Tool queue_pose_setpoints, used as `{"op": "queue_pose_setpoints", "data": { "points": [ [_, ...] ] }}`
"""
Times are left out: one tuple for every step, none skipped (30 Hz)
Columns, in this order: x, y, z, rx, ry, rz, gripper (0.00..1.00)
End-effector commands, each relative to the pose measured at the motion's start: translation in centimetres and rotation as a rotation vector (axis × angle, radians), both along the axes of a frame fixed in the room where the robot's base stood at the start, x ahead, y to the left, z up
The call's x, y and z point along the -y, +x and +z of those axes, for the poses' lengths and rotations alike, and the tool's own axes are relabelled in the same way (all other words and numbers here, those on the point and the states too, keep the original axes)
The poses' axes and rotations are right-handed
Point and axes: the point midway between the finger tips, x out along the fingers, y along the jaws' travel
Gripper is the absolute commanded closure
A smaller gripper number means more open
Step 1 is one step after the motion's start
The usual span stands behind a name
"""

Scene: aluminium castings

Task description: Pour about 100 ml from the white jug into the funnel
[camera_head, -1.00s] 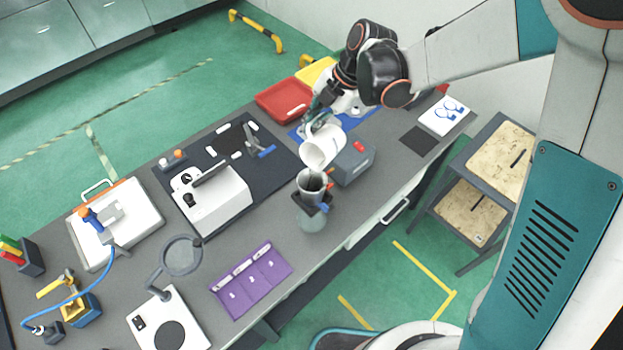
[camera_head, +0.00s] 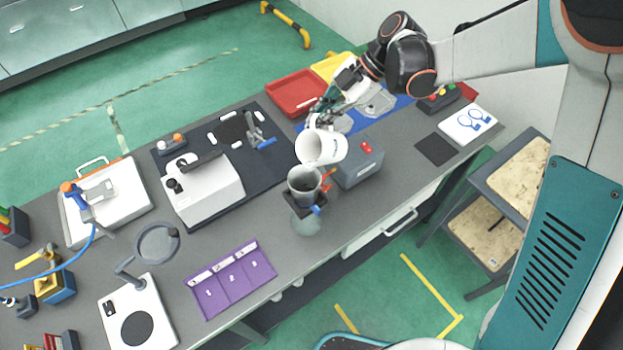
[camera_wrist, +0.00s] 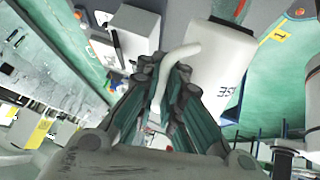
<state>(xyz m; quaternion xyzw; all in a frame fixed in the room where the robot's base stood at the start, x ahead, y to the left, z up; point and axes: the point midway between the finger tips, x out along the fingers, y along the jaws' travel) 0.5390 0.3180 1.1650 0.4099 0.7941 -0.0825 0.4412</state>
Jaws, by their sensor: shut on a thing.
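The white jug (camera_head: 333,147) is held in the air, tilted with its mouth toward the lower left. My gripper (camera_head: 318,122) is shut on its handle; the wrist view also shows the fingers (camera_wrist: 165,100) around the handle and the jug's side (camera_wrist: 220,65) with dark print. The grey funnel (camera_head: 304,182) sits in a dark holder just below and left of the jug's mouth, with a clear vessel (camera_head: 307,222) under it. The jug and funnel look close but apart. I see no clear stream between them, and the liquid level inside the jug cannot be told.
A grey box (camera_head: 360,165) with a red button stands right of the funnel. A white machine (camera_head: 205,190) is to the left. Red (camera_head: 295,95) and yellow (camera_head: 333,66) trays lie behind. The bench's front edge is close to the vessel.

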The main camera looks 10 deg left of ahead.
Motion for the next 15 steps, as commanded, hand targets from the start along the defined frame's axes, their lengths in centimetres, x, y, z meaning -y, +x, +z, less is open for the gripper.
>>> {"op": "queue_pose_setpoints", "data": {
  "points": [
    [-0.28,-0.06,-0.30,-0.013,0.009,-0.006,1.00],
    [-0.45,-0.10,-0.29,-0.021,0.015,-0.010,1.00],
    [-0.62,-0.15,-0.28,-0.029,0.020,-0.014,1.00],
    [-0.72,-0.18,-0.27,-0.033,0.024,-0.016,1.00],
    [-0.81,-0.19,-0.23,-0.037,0.026,-0.018,1.00],
    [-0.90,-0.22,-0.19,-0.042,0.029,-0.020,1.00],
    [-0.94,-0.23,-0.16,-0.044,0.031,-0.021,1.00],
    [-0.96,-0.24,-0.13,-0.045,0.032,-0.022,1.00],
    [-0.97,-0.23,-0.10,-0.046,0.032,-0.022,1.00],
    [-0.97,-0.23,-0.09,-0.046,0.032,-0.022,1.00],
    [-0.96,-0.23,-0.07,-0.045,0.031,-0.023,1.00],
    [-0.95,-0.23,-0.07,-0.045,0.031,-0.023,1.00],
    [-0.95,-0.22,-0.07,-0.045,0.031,-0.023,1.00],
    [-0.95,-0.22,-0.07,-0.045,0.031,-0.023,1.00],
    [-0.94,-0.23,-0.07,-0.045,0.031,-0.023,1.00]
  ]
}}
